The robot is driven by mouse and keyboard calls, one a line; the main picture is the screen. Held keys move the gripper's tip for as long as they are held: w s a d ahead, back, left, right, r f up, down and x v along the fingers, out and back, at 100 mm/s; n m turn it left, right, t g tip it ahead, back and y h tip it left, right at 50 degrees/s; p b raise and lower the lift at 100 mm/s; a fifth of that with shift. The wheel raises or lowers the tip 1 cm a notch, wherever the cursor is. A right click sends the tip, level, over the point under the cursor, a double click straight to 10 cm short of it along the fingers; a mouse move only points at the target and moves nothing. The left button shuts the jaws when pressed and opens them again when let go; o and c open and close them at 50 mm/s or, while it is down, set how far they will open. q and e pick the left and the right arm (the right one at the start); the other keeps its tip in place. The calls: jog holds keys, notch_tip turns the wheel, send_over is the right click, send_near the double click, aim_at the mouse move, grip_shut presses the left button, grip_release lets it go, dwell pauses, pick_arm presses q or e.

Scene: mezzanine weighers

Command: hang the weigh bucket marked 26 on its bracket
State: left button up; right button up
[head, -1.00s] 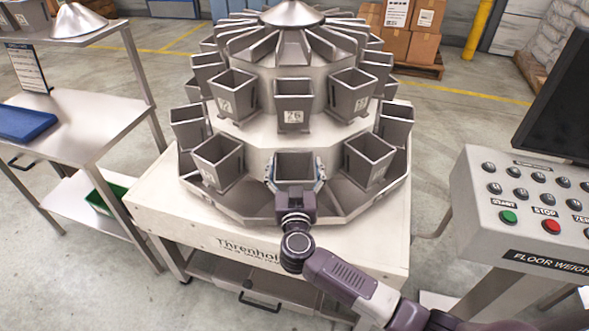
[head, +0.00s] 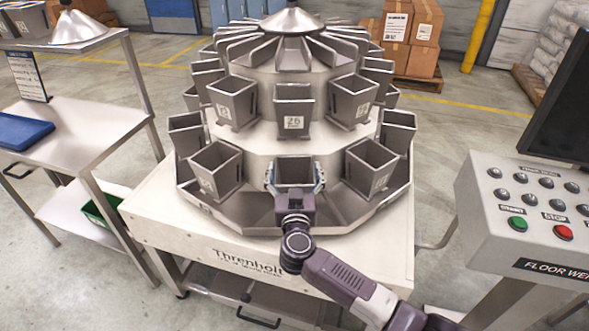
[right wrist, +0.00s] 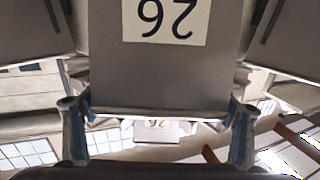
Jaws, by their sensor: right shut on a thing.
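The weigh bucket marked 26 (head: 294,173) is a grey open-topped metal bucket at the front of the weigher's lower ring. My right gripper (head: 295,183) is shut on it, with blue-padded fingers on its two sides. In the right wrist view the bucket (right wrist: 165,75) fills the middle, its 26 label upside down, between the fingertips (right wrist: 158,120). The bucket looks upright. Its bracket is hidden behind it, so I cannot tell whether it touches. Another bucket labelled 26 (head: 293,104) hangs in the upper ring directly above. My left gripper is out of view.
Neighbouring lower buckets stand close at left (head: 215,172) and right (head: 371,168). The weigher's pale base (head: 160,222) lies below my arm. A control console (head: 500,225) stands at the right, a steel table (head: 85,125) at the left. Floor is clear between table and base.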

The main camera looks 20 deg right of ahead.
jog(key=shift+f, duration=0.25)
jog(key=o, duration=2.2)
jog(key=shift+c, duration=0.2)
jog(key=shift+f, duration=0.25)
jog(key=v, duration=1.2)
jog(key=shift+r, duration=0.25)
